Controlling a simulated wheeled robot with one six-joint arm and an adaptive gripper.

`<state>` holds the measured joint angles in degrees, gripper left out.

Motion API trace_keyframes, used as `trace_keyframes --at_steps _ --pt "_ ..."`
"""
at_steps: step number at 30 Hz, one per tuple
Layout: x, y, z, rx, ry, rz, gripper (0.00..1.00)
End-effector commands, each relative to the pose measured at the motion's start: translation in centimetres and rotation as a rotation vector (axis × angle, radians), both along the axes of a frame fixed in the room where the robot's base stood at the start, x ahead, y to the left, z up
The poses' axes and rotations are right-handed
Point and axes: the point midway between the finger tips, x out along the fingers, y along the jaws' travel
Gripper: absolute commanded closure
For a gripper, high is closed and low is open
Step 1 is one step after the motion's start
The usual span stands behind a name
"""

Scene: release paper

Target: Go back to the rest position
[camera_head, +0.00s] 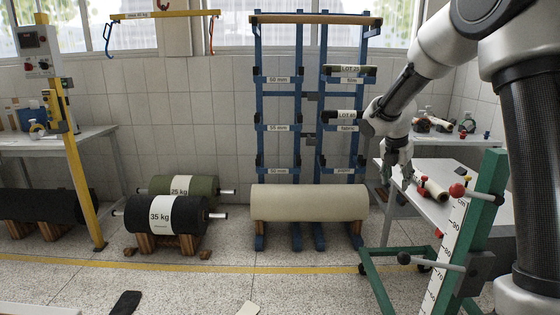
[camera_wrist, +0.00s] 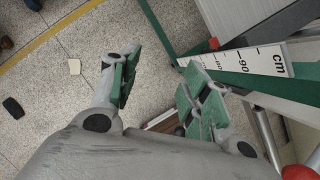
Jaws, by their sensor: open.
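My gripper (camera_head: 398,160) hangs in front of the right-hand bench in the head view, at the end of my arm, which comes in from the upper right. In the wrist view my gripper (camera_wrist: 158,95) is open, its two green-padded fingers apart. Nothing shows between the fingers except the speckled floor and part of a stand below. The fingertips look small and partly blend with the bench in the head view.
A green stand (camera_head: 487,190) with a centimetre scale (camera_head: 445,250) stands close at right. A blue rack (camera_head: 260,110) holds a cream roll (camera_head: 310,203) low down. A 35 kg roll (camera_head: 165,215) lies on wooden blocks. Floor (camera_head: 200,285) at front left is mostly clear.

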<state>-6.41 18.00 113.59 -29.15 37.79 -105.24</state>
Motion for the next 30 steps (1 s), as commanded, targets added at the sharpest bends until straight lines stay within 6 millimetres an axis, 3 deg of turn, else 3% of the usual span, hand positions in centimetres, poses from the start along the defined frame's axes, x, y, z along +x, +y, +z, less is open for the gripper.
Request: trace_keyframes --at_steps 11,17,23,27,30 --pt "-4.2 -0.9 3.8 0.098 -0.086 -0.270 0.53" --pt "-8.7 -1.6 6.7 0.202 -0.162 -0.536 0.53" --pt "-15.9 -2.1 9.7 0.366 -0.263 -0.934 0.53" --pt "-23.7 -2.0 11.2 0.551 -0.341 -1.364 0.53" --pt "-28.8 -1.6 11.1 0.677 -0.372 -1.663 0.53"
